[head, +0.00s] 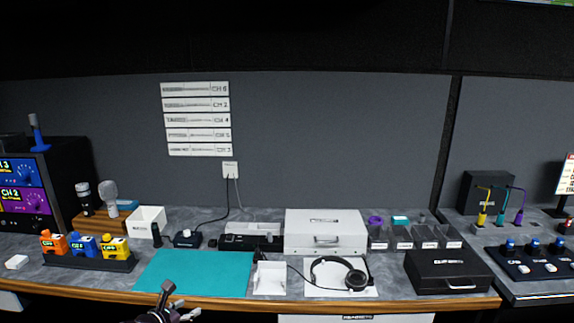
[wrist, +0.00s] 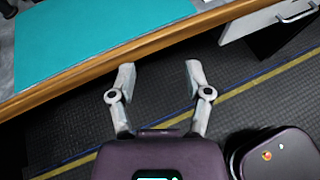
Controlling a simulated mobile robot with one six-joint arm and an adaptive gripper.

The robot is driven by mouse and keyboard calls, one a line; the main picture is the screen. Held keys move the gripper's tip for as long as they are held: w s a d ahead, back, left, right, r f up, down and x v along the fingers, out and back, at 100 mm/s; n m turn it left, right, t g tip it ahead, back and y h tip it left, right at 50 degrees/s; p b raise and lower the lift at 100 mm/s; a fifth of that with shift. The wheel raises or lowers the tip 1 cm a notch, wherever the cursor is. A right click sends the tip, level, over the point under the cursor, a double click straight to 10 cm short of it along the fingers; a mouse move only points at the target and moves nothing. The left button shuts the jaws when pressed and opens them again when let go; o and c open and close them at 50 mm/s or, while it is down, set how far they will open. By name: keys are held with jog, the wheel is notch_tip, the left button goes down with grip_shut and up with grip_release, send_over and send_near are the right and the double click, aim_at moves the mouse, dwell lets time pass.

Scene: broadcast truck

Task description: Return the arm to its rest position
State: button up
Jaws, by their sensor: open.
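My gripper (wrist: 158,82) is open and empty in the wrist view, its two fingers spread apart over the dark floor beside the wooden edge of the desk (wrist: 130,65). The teal mat (wrist: 95,35) lies on the desk beyond the fingers, apart from them. In the head view, part of my arm shows low at the bottom, in front of the desk's front edge (head: 250,301) and below the teal mat (head: 195,273). The fingertips are hard to make out there.
A headset (head: 354,278), a silver case (head: 325,232), a black case (head: 448,271) and a rack of coloured packs (head: 88,261) stand on the desk. The teal mat is bare. A drawer front (wrist: 270,20) is at the upper right of the wrist view.

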jog(key=w+d+f+m+g+p, duration=0.2)
jog(key=d+m+g, duration=0.35)
jog(key=d, duration=0.75)
jog(key=w+d+f+m+g+p, duration=0.1)
jog(key=d+f+m+g+p, duration=0.1)
jog(key=d+m, duration=0.85)
jog(key=s+d+m+g+y+p, duration=0.1)
jog(key=s+d+m+g+y, duration=0.1)
jog(key=d+m, duration=0.5)
jog(key=s+d+m+g+y+p, duration=0.2)
jog(key=d+m, duration=0.5)
jog(key=d, duration=0.5)
jog(key=s+y, duration=0.1)
jog(key=s, duration=0.1)
jog(key=shift+s+d+m+g, duration=0.15)
jog(key=shift+s+m+g, duration=0.15)
jog(key=shift+m+g, duration=0.1)
jog(key=shift+r, duration=0.1)
